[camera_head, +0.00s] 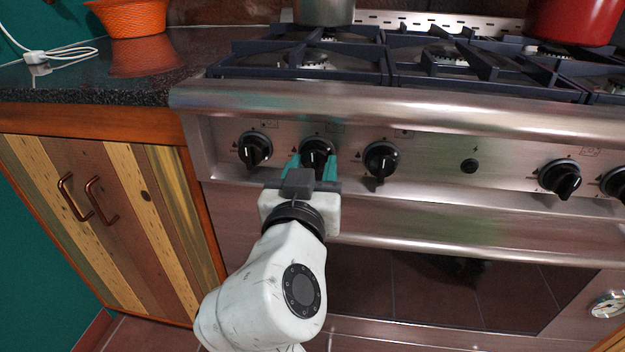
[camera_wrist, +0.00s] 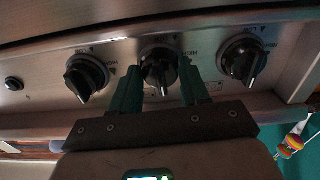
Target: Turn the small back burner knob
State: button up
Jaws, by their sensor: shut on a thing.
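A row of black control knobs runs along the steel front panel of the stove. My gripper (camera_head: 314,168) has its two teal fingers on either side of the second knob from the left (camera_head: 317,149), shut on it. In the wrist view the same knob (camera_wrist: 159,66) sits between the fingers, its pale pointer mark facing down in the picture. The leftmost knob (camera_head: 255,148) and the third knob (camera_head: 381,160) stand free on either side. The small markings by the knobs are too blurred to read, so I cannot tell which burner each controls.
A steel rail (camera_head: 400,113) juts out above the knobs, and the oven handle (camera_head: 450,248) runs below. A round black button (camera_head: 469,165) and more knobs (camera_head: 560,178) lie right. A pot (camera_head: 324,10) and a red pot (camera_head: 575,20) stand on the cooktop.

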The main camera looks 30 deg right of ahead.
jog(key=shift+f+m, duration=0.15)
jog(key=shift+m, duration=0.25)
jog(key=o, duration=1)
jog(key=p+v, duration=0.2)
jog(key=v, duration=0.8)
jog(key=shift+s+a, duration=0.25)
jog(key=shift+s, duration=0.05)
